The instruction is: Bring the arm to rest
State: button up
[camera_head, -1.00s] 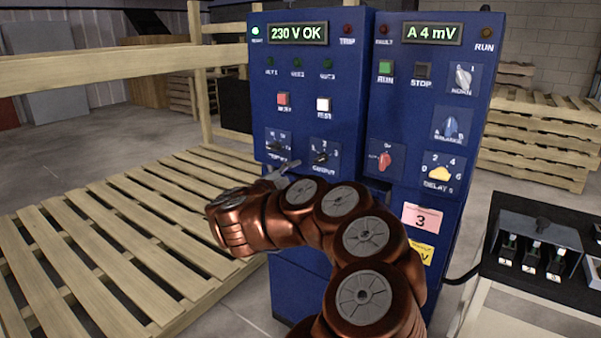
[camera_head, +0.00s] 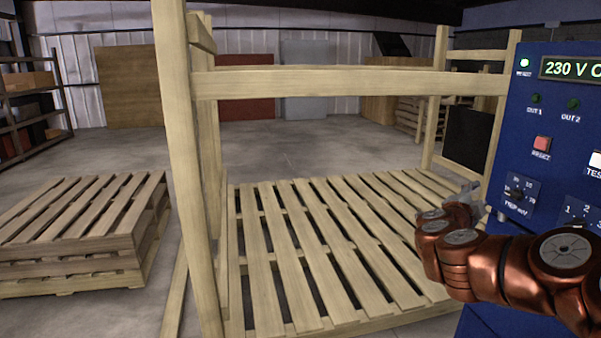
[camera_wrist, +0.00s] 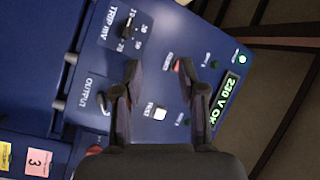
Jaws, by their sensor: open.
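My gripper (camera_head: 468,198) is at the right of the head view, at the end of my copper-coloured arm, close to the left edge of the blue control cabinet (camera_head: 493,262). In the wrist view my gripper (camera_wrist: 160,78) has its two fingers apart with nothing between them. It faces the blue panel, with the white TEST button (camera_wrist: 159,113) showing past the fingers. The trip mV knob (camera_wrist: 127,28), the output knob (camera_wrist: 103,103) and the green 230 V OK display (camera_wrist: 225,100) also show there. Whether the fingers touch the panel is not clear.
A wooden pallet frame with posts and a rail (camera_head: 345,83) stands left of the cabinet. A stack of pallets (camera_head: 80,225) lies further left, with shelving (camera_head: 35,105) behind. Open concrete floor (camera_head: 290,150) lies beyond the frame.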

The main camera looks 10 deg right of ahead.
jog(key=w+a+r+n+t+y, duration=0.1)
jog(key=w+a+n+t+y, duration=0.1)
jog(key=a+n+y, duration=0.35)
jog(key=w+a+n+t+y, duration=0.2)
jog(key=w+a+t, duration=0.1)
jog(key=a, duration=0.6)
jog(key=w+a+r+n+t+y, duration=0.1)
jog(key=w+a+n+t+y, duration=0.15)
jog(key=a, duration=0.45)
jog(key=s+a+f+n+g+y, duration=0.3)
jog(key=s+a+f+n+y, duration=0.25)
jog(key=a, duration=0.35)
jog(key=s+a+f+n+g+y, duration=0.35)
jog(key=a+f+n, duration=0.2)
jog(key=a, duration=0.45)
jog(key=s+a+f+n+g, duration=0.2)
jog(key=s+f+g, duration=0.55)
jog(key=s, duration=0.75)
jog(key=s+d+f+g+h, duration=0.2)
jog(key=s+d+g, duration=0.15)
jog(key=s, duration=0.75)
jog(key=s+d+f+g+h, duration=0.2)
jog(key=s+d+f+g, duration=0.15)
jog(key=s, duration=0.75)
notch_tip(320, 180, up, 19)
jog(key=w+t+p, duration=0.1)
jog(key=t+p, duration=0.1)
jog(key=p, duration=1.5)
jog(key=shift+w+n+y+p, duration=0.15)
jog(key=shift+n+y+p, duration=0.15)
